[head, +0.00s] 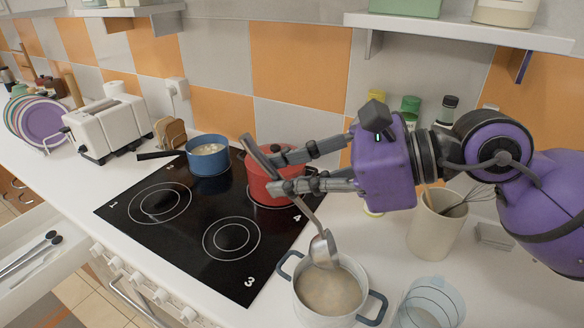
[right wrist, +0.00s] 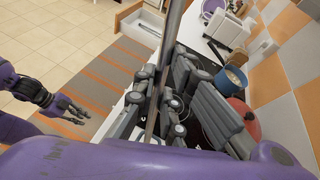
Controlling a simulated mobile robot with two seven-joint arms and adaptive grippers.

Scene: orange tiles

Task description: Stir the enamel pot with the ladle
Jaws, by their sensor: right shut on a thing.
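The enamel pot (head: 312,314), pale with blue handles, stands on the white counter at the bottom of the head view, with beige liquid inside. My right gripper (head: 277,172) is shut on the ladle's handle, above the stove's right side. The ladle (head: 323,248) hangs tilted, its metal bowl low over the pot's back edge. I cannot tell whether it touches the liquid.
A blue saucepan (head: 209,161) and a red pot (head: 268,190) stand on the black stove (head: 180,238). A utensil crock (head: 434,228) and a clear measuring jug (head: 428,304) stand right of the enamel pot. An open drawer (head: 42,262) juts out at left.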

